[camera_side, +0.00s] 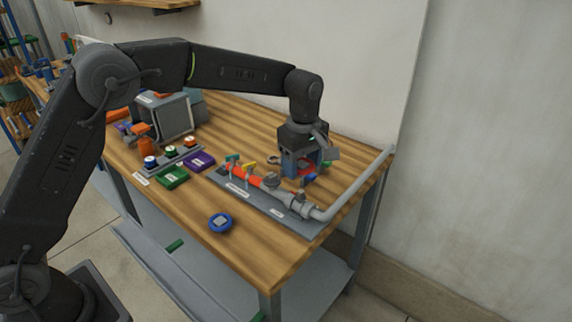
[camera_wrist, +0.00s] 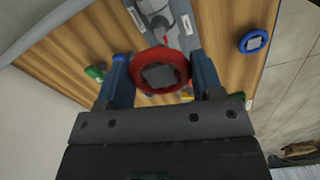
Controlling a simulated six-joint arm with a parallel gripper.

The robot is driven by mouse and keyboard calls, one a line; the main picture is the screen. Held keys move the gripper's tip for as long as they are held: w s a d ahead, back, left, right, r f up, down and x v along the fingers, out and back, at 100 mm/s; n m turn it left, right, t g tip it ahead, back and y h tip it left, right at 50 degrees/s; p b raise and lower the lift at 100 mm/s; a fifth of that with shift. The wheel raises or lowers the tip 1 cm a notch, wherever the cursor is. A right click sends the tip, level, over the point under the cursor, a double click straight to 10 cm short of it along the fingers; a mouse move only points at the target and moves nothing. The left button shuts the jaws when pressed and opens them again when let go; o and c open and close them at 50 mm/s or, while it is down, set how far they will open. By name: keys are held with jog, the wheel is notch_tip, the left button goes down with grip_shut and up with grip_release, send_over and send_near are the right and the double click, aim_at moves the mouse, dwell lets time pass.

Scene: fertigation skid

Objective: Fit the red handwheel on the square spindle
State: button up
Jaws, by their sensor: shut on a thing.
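My gripper (camera_side: 298,166) hangs over the back of the pipe assembly (camera_side: 252,181) near the table's right end. In the wrist view its two blue fingers are shut on the red handwheel (camera_wrist: 160,53), one on each side of the rim. The wheel has a grey square-looking centre. In the side view only a bit of the red wheel (camera_side: 306,171) shows between the fingers. A grey pipe with fittings (camera_wrist: 158,20) lies beyond the wheel in the wrist view. I cannot make out the square spindle clearly, nor whether the wheel touches anything.
A blue handwheel (camera_side: 220,222) lies on the front of the wooden table (camera_side: 250,259). Green (camera_side: 172,177) and purple (camera_side: 200,161) blocks and a rack of small knobs (camera_side: 170,158) stand left of the pipes. A grey box (camera_side: 166,118) stands at the back left.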

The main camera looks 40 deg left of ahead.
aim_at(301, 191)
jog(key=shift+f, duration=2.2)
jog(key=shift+f, duration=1.05)
jog(key=o, duration=1)
jog(key=shift+r, duration=0.1)
